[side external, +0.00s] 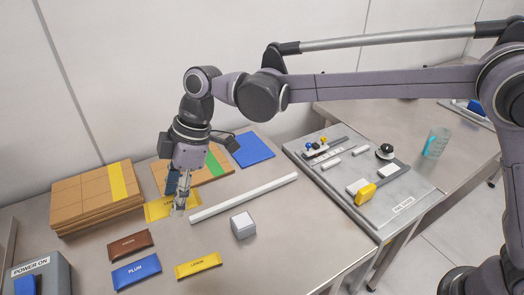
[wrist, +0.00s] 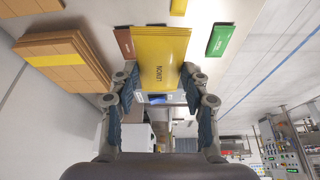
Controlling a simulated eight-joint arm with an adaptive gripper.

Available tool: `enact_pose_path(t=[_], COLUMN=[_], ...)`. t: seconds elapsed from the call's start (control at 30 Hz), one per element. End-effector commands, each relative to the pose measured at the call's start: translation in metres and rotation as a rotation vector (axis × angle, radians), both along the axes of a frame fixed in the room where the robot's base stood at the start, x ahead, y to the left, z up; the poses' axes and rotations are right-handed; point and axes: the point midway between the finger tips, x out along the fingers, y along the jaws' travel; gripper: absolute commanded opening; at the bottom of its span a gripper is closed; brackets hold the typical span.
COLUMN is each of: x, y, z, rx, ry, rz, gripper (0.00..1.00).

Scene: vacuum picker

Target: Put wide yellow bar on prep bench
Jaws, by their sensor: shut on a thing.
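The wide yellow bar (wrist: 160,50), with LEMON printed on it, lies between the two fingers of my gripper (wrist: 160,80) in the wrist view. My gripper is shut on it. In the side external view my gripper (side external: 179,207) points down, low over the near steel bench (side external: 300,235), and partly hides the wide yellow bar (side external: 157,209). I cannot tell whether the bar touches the bench. No label marks which bench is the prep bench.
A brown bar (side external: 130,245), a blue PLUM bar (side external: 137,271) and a narrow yellow LEMON bar (side external: 198,265) lie in front. A white rod (side external: 244,197) and grey block (side external: 243,225) are at right. Stacked boards (side external: 85,203) stand left; a blue mat (side external: 250,150) lies behind.

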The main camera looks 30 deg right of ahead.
Motion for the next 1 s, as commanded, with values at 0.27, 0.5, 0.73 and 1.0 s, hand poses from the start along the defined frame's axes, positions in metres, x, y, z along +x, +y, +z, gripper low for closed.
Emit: enact_pose_path(t=[0.27, 0.5, 0.73, 1.0], x=[0.053, 0.11, 0.149, 0.173], y=[-0.064, -0.156, -0.256, -0.38], z=[-0.002, -0.004, -0.005, -0.006], rx=[-0.001, -0.001, 0.001, 0.0], ry=[0.0, 0.0, 0.0, 0.0], rz=[-0.217, -0.503, -0.788, -1.119], gripper=[0.15, 0.15, 0.15, 0.15])
